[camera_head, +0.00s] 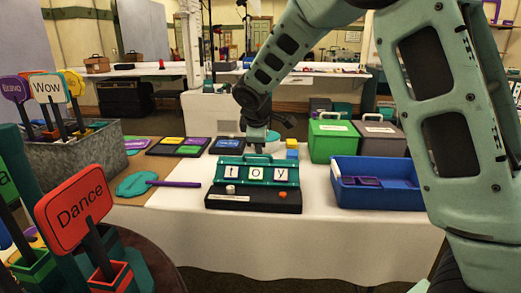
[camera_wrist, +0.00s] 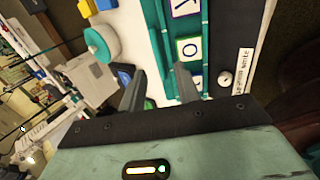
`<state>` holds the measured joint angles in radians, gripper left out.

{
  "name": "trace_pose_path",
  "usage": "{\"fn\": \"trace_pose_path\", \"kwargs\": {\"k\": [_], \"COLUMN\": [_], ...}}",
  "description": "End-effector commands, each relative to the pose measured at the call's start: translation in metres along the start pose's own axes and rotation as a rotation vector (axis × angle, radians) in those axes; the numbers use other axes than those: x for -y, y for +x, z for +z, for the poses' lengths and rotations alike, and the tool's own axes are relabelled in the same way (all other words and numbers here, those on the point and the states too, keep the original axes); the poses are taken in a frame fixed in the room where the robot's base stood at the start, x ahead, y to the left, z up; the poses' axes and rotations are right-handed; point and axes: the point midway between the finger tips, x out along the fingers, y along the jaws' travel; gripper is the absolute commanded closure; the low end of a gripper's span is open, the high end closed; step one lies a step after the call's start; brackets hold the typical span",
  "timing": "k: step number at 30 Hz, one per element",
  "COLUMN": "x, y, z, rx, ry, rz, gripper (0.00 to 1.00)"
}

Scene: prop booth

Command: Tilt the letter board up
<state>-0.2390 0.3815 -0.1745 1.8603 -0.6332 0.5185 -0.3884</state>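The letter board (camera_head: 234,172) is a teal panel with white tiles reading "toy", leaning back on a black base (camera_head: 250,203) on the white table. It has a teal handle along its top edge. The base's front carries a white knob, an orange knob and a small label. My gripper (camera_head: 258,138) is just behind the board's top edge, pointing down and partly hidden. In the wrist view my gripper (camera_wrist: 159,72) has its fingers apart, near the board's teal edge (camera_wrist: 160,42). The tiles show sideways there. I cannot tell whether a finger touches the board.
A blue bin (camera_head: 375,200) stands right of the board, with green (camera_head: 332,140) and grey (camera_head: 380,140) boxes behind it. Yellow and blue blocks (camera_head: 292,149) sit near the board's back right. A teal paddle (camera_head: 138,184) lies to the left. Sign holders (camera_head: 75,212) fill the left foreground.

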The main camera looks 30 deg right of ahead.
Motion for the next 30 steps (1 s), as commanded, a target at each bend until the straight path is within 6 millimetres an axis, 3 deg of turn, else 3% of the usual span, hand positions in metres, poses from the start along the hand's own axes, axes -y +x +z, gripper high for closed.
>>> {"fn": "trace_pose_path", "kwargs": {"k": [6, 13, 19, 30], "x": [0.0, 0.001, 0.002, 0.002], "y": [-0.054, -0.092, -0.105, -0.106], "z": [-0.001, -0.001, 0.0, 0.0], "rx": [-0.004, -0.002, 0.001, 0.001], "ry": [0.001, 0.0, -0.001, -0.001], "rz": [0.0, -0.002, -0.003, -0.004], "gripper": [0.68, 0.68, 0.68, 0.68]}}
